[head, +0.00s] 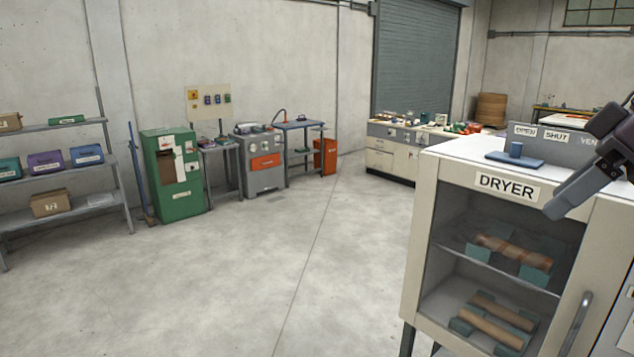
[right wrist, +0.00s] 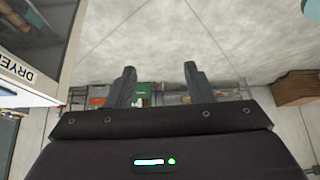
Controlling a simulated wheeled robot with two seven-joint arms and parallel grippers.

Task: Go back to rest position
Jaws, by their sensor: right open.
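My right gripper (head: 556,208) comes in from the right edge of the head view, in front of the upper right of the white dryer (head: 426,215). In the right wrist view my right gripper (right wrist: 159,70) shows two dark fingers spread apart with nothing between them. The dryer's labelled edge (right wrist: 25,95) is at the left of that view, apart from the fingers. My left gripper is in neither view.
Tubes on green supports lie on two shelves behind the dryer's glass door. A blue block (head: 515,160) sits on its top. A green machine (head: 172,175), a grey machine (head: 262,165) and a shelf rack (head: 60,170) stand left. The floor (head: 230,280) between is clear.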

